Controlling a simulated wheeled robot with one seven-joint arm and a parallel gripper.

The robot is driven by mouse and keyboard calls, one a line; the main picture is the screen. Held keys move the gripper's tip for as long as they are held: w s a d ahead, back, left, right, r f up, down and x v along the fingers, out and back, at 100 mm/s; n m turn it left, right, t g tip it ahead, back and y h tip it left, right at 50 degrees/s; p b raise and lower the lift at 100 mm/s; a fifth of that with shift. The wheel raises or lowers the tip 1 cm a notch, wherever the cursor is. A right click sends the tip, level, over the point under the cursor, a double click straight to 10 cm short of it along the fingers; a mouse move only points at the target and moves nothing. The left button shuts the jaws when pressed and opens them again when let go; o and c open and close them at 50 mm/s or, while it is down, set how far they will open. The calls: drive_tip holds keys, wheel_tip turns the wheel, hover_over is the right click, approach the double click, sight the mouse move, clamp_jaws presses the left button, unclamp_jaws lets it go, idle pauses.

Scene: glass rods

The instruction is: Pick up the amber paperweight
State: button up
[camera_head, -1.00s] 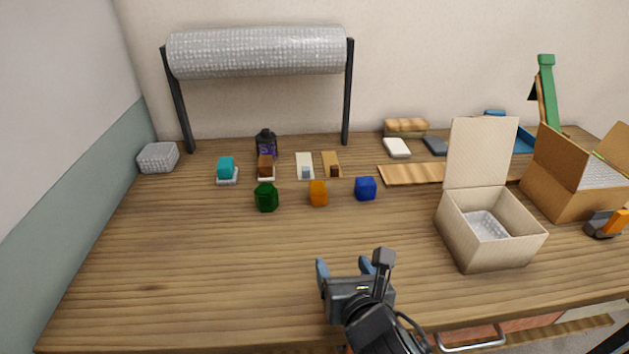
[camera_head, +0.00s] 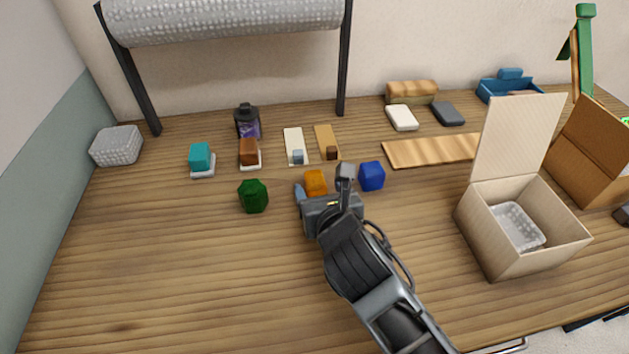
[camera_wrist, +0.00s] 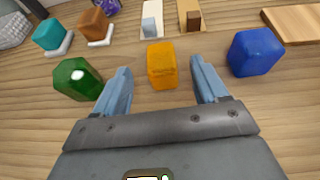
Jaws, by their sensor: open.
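The amber paperweight (camera_head: 316,182) is a small orange block standing on the wooden table, between a green block and a blue block. In the wrist view the amber paperweight (camera_wrist: 161,65) stands ahead of my gripper, centred between its fingers. My gripper (camera_head: 325,188) is open and empty, just on the near side of the paperweight. In the wrist view my gripper (camera_wrist: 160,80) shows two blue-grey fingers, apart on either side, with a gap to the paperweight. Part of the paperweight's right side is close to my wrist in the head view.
The green block (camera_head: 253,196) stands left and the blue block (camera_head: 371,176) right, both near my fingers. Behind are small blocks on cards and a dark jar (camera_head: 247,122). An open carton (camera_head: 520,240) stands at right. The left front table is clear.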

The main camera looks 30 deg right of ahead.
sight(317, 183)
drive_tip(key=shift+x, duration=2.4)
drive_tip(key=shift+c, duration=0.3)
drive_tip(key=c, duration=1.2)
drive_tip(key=shift+r, duration=0.1)
